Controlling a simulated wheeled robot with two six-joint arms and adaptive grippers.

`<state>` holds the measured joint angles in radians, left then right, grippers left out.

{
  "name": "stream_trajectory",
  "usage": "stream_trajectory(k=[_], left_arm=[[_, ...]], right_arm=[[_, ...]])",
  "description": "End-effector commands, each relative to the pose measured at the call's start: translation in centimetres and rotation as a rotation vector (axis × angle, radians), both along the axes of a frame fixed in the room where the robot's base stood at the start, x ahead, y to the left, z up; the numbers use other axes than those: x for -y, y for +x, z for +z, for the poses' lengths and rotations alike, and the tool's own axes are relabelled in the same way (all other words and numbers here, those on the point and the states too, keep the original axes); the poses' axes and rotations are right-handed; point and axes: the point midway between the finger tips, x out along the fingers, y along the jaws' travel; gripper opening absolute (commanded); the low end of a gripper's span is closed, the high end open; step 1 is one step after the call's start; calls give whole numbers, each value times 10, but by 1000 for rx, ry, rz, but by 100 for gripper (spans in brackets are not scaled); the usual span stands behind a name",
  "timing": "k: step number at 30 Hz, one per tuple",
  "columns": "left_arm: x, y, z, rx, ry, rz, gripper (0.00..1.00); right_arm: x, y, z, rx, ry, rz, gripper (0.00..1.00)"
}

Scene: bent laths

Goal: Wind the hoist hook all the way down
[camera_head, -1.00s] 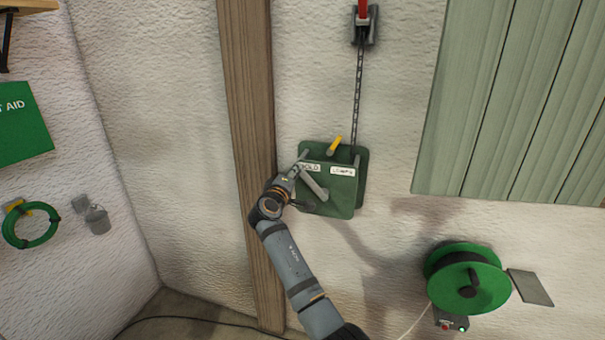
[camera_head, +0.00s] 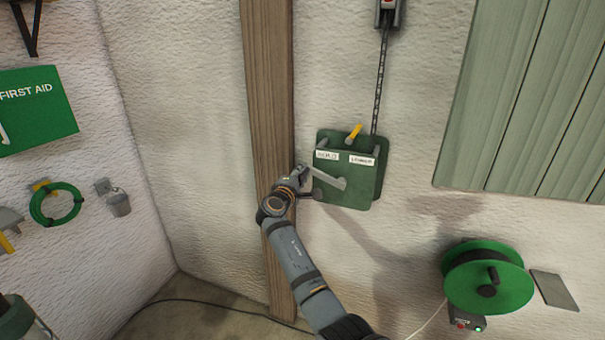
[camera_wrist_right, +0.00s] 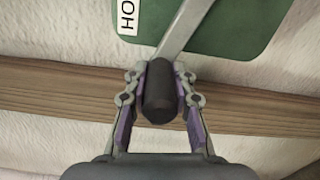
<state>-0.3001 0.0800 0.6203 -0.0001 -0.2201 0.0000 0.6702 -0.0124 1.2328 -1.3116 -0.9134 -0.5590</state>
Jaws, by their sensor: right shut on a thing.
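The green hoist box (camera_head: 347,186) is fixed to the wall and carries two white labels. A chain (camera_head: 380,80) runs from it up to a grey fitting (camera_head: 390,12) at the top edge. My right gripper (camera_head: 306,186) is at the box's left side. In the wrist view my right gripper (camera_wrist_right: 160,95) is shut around the crank's dark handle (camera_wrist_right: 160,103), with a finger on each side. The hook itself cannot be made out. My left gripper is not in view.
A yellow lever (camera_head: 354,133) sticks out at the box's top. A wooden post (camera_head: 268,110) stands behind my right gripper. A green reel (camera_head: 488,278) is on the wall at lower right. Green boards (camera_head: 530,95) cover the upper right wall.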

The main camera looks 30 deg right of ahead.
Motion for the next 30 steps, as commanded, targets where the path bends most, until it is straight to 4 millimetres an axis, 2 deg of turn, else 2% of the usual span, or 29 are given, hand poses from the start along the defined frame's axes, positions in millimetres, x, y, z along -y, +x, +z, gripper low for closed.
stream_trajectory(k=[8,9,14,23,26,30], left_arm=[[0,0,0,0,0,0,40],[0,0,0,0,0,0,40],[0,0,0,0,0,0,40],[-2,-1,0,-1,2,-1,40],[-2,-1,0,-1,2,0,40],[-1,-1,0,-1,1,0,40]], right_arm=[[1,-1,-2,-3,2,-4,0],[1,-1,-2,-3,2,-4,26],[1,-1,-1,-2,1,-2,47],[0,-1,0,0,1,-1,48],[-9,-7,-2,-1,1,1,48],[-30,-25,-2,-1,5,1,48]])
